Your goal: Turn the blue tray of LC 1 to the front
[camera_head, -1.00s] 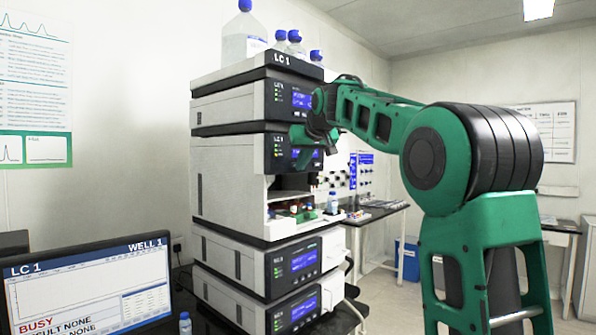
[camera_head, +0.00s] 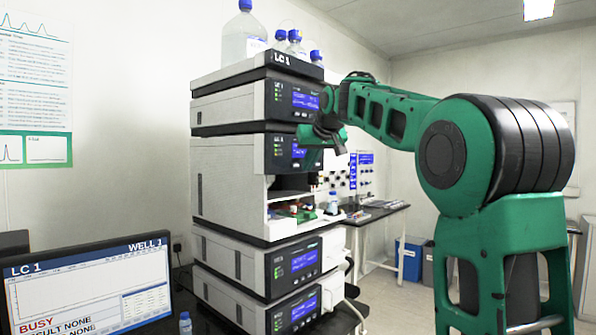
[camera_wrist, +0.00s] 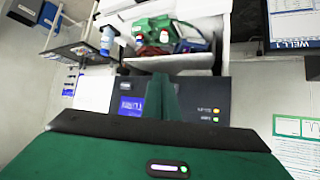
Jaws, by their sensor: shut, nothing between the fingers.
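LC 1 (camera_head: 232,175) is a tall stack of white and dark modules at the centre of the head view. Its open sampler bay is about halfway up. In the wrist view, which is turned round, the bay holds a blue tray (camera_wrist: 193,46) beside a green tray (camera_wrist: 150,27), with vials on them. The blue tray is too small and partly covered to tell which way it faces. My gripper (camera_wrist: 165,90) is shut and empty, in front of the panel above the bay and apart from the trays. In the head view my wrist hides its fingertips.
A monitor (camera_head: 88,285) at the lower left reads LC 1, WELL 1 and BUSY. Bottles (camera_head: 243,35) stand on top of the stack. A side table (camera_head: 375,213) is behind on the right.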

